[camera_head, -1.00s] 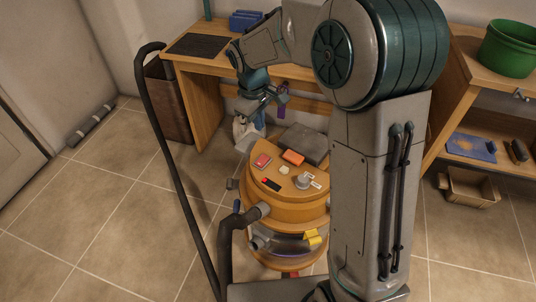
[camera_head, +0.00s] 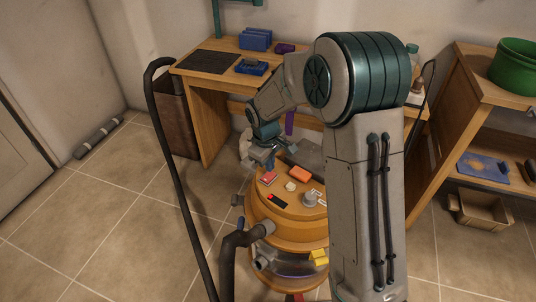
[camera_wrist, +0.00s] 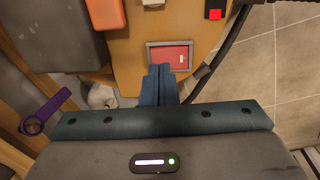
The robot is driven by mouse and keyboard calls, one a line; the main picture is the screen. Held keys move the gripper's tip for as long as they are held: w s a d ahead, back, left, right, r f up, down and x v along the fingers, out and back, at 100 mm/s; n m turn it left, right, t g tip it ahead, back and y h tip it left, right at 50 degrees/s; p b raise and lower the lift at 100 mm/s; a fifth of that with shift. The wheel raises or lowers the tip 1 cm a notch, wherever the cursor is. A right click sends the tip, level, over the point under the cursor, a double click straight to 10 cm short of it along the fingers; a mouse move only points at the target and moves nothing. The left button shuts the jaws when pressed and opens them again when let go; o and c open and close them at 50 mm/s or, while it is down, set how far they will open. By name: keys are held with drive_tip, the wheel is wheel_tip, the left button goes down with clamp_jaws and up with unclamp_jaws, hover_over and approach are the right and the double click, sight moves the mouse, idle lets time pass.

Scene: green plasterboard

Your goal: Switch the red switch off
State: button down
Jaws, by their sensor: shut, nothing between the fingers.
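The red switch (camera_wrist: 170,56) is a flat red rocker in a grey frame on the orange, drum-shaped machine (camera_wrist: 130,50). In the head view it shows as a small red patch (camera_head: 268,179) on the machine's top (camera_head: 293,208). My gripper (camera_wrist: 160,72) is shut and empty, its blue fingers pointing at the near edge of the switch. In the wrist view the fingertips overlap the lower left of the frame; I cannot tell whether they touch it. In the head view my gripper (camera_head: 270,166) is just above and behind the switch.
An orange block (camera_head: 300,174), a pale knob (camera_head: 291,187), a grey knob (camera_head: 309,199) and a black piece with a red light (camera_head: 277,201) share the machine's top. A wooden desk (camera_head: 215,78) stands behind. A black hose (camera_head: 172,170) arches at the left.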

drive_tip(key=shift+f, duration=1)
drive_tip(key=shift+w, duration=0.1)
drive_tip(key=shift+d+f, duration=0.15)
drive_tip(key=shift+f, duration=0.1)
drive_tip(key=shift+s+a+r, duration=0.2)
drive_tip(key=shift+s+a, duration=0.4)
